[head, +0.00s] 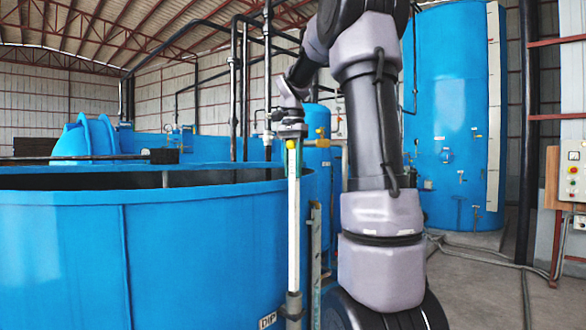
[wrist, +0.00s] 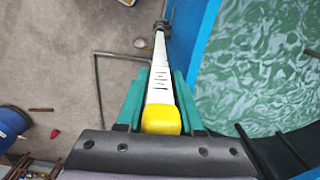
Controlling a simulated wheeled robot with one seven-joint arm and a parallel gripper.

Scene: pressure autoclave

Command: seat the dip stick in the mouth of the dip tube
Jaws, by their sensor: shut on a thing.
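The dip stick (head: 293,235) is a long white rod with dark graduation marks and a yellow top. It hangs close to upright beside the blue tank wall. My gripper (head: 292,150) is shut on its upper end, with teal fingers on both sides. In the wrist view the stick (wrist: 160,75) runs away from the yellow cap (wrist: 161,120) between the fingers (wrist: 160,92). Its lower end meets the grey dip tube (head: 293,308), beside a "DIP" label (head: 267,320). In the wrist view it ends at a dark collar (wrist: 163,24). I cannot tell whether the tip is inside the mouth.
The open blue tank (head: 60,260) stands close on the left; greenish water (wrist: 255,75) shows inside. A grey bracket or rail (head: 315,255) stands just right of the stick. A tall blue tank (head: 450,110) and a control panel (head: 573,170) are farther right. Concrete floor (head: 480,275) is open there.

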